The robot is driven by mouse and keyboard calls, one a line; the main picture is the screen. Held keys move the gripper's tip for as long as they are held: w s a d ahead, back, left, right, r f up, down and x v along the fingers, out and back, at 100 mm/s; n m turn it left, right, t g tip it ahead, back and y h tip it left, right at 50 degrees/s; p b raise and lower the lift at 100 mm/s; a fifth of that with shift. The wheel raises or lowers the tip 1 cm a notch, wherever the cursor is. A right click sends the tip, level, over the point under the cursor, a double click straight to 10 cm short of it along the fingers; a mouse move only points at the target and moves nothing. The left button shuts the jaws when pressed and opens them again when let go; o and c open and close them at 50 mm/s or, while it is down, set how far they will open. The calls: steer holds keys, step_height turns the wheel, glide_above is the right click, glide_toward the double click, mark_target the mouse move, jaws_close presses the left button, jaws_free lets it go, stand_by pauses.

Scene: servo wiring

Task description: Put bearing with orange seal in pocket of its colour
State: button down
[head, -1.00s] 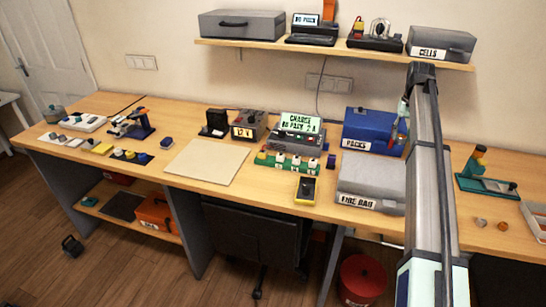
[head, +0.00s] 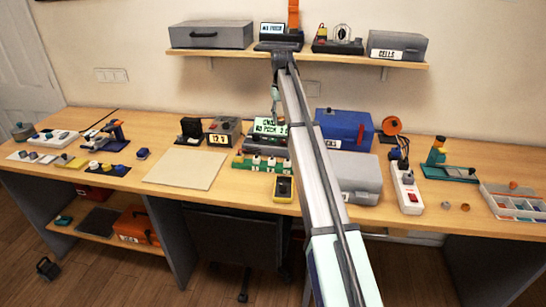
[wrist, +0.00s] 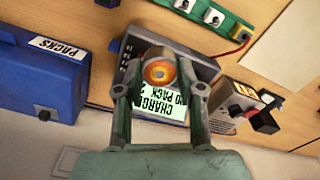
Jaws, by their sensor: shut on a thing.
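My gripper (wrist: 160,82) is shut on the bearing with the orange seal (wrist: 160,72), a grey metal ring with orange inside it, in the wrist view. The bearing is held in the air and overlaps the charger with the green screen (wrist: 165,105) from this angle. In the head view my gripper (head: 276,108) hangs below the arm's far end, small and partly hidden, and the bearing cannot be made out. A tray with several compartments (head: 486,199) lies at the far right; pocket colours are too small to read surely.
Two small rings (head: 446,205) lie on the bench left of the tray. A blue PACKS box (head: 340,128), a grey case (head: 358,175) and a white power strip (head: 407,190) stand right of centre. A shelf (head: 215,56) overhangs the back. A pale mat (head: 185,168) is clear.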

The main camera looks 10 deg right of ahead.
mark_target(281, 156)
step_height(281, 156, down, 19)
steer(key=p, duration=0.4)
steer(key=shift+d+r, duration=0.15)
steer(key=shift+f, duration=0.2)
steer(key=c, duration=1)
jaws_free()
step_height(281, 156, up, 12)
steer(key=shift+r+b, duration=0.2)
steer(key=shift+b, duration=1.05)
steer(key=shift+c, duration=0.3)
